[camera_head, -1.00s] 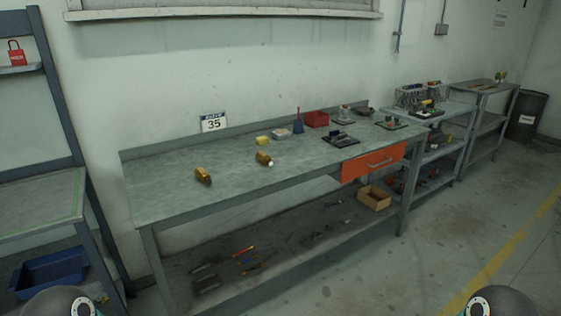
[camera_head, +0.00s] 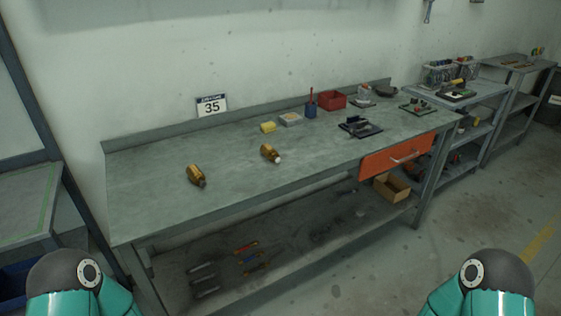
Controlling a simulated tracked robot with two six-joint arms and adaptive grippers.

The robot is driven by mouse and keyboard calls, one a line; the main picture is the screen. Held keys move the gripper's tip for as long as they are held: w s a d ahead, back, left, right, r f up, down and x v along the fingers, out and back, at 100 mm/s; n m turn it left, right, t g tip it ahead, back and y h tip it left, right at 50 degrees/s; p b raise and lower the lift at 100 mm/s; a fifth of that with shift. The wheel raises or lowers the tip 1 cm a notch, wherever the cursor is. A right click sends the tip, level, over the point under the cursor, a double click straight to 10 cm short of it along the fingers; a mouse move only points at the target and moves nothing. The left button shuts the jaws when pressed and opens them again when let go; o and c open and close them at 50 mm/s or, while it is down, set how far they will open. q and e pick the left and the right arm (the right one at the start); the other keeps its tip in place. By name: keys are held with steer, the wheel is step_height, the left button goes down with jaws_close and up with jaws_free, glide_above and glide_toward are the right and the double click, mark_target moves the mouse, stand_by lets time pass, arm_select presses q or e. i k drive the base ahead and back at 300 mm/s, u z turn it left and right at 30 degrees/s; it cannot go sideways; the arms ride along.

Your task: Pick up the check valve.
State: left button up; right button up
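Two small brass valve-like fittings lie on the grey workbench top (camera_head: 150,215). One brass fitting (camera_head: 196,175) lies on the left part of the bench, with a dark end toward the lower right. The other brass fitting (camera_head: 269,153) lies farther right and has a pale end. I cannot tell from here which of them is the check valve. Both lie free, with no gripper near them. Only teal and dark parts of my two arms show at the bottom left and bottom right. Neither gripper is in view.
A sign reading 35 (camera_head: 212,106) stands at the bench's back. An orange drawer (camera_head: 396,156) hangs under the bench.

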mark_target(269, 152)
steer(key=z, duration=0.5)
steer(key=k, duration=1.1)
steer(key=z, duration=0.8)
steer(key=i, duration=1.85)
steer(key=u, duration=0.9)
steer(key=i, duration=1.15)
steer(key=u, duration=1.05)
steer(key=i, duration=0.45)
steer(key=u, duration=0.25)
steer(key=k, duration=0.95)
steer(key=u, duration=0.05)
